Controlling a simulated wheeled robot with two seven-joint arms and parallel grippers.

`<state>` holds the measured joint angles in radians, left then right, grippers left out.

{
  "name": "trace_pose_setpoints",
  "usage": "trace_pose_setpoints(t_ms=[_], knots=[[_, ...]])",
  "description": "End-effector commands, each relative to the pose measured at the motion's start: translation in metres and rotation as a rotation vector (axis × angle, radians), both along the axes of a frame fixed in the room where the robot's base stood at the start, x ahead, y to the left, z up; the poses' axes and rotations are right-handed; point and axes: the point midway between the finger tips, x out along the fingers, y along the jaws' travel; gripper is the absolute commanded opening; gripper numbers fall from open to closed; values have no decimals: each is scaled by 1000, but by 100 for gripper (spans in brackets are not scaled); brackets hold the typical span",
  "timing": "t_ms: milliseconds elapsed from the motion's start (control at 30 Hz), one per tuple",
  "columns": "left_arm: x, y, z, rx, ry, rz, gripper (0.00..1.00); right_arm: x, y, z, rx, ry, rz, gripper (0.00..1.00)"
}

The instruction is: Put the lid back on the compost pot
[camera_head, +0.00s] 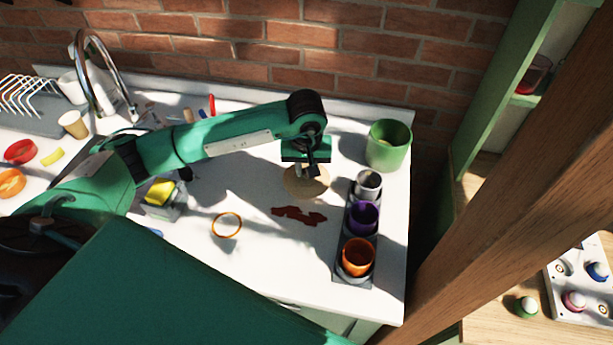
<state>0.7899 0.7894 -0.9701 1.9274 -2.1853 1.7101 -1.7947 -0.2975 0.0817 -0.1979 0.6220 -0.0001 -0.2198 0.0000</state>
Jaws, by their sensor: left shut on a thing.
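The green compost pot (388,150) stands open at the back right of the white table. A round tan lid (304,187) is under my left gripper (308,168), left of the pot and apart from it. My left gripper points down and is shut on the lid near its top; the grip itself is mostly hidden by the gripper. I cannot tell whether the lid touches the table or hangs just above it. My right gripper is not in view.
A dark tray (340,265) in front of the pot holds a grey, a purple and an orange cup (357,258). A brick wall stands behind; a wooden post (500,185) is at right.

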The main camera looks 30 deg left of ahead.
Motion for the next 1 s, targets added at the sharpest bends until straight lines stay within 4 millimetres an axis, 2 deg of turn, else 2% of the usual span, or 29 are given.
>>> trace_pose_setpoints(t_ms=[267,500,867,900,1000], knots=[[0,-1,-23,-1,0,1,0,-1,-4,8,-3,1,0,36],[0,0,-54,-1,1,1,0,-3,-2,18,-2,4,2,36],[1,0,-60,0,-1,0,0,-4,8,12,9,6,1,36],[0,0,-60,0,-1,0,24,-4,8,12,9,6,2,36],[0,0,-58,0,-1,0,44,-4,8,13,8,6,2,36]])
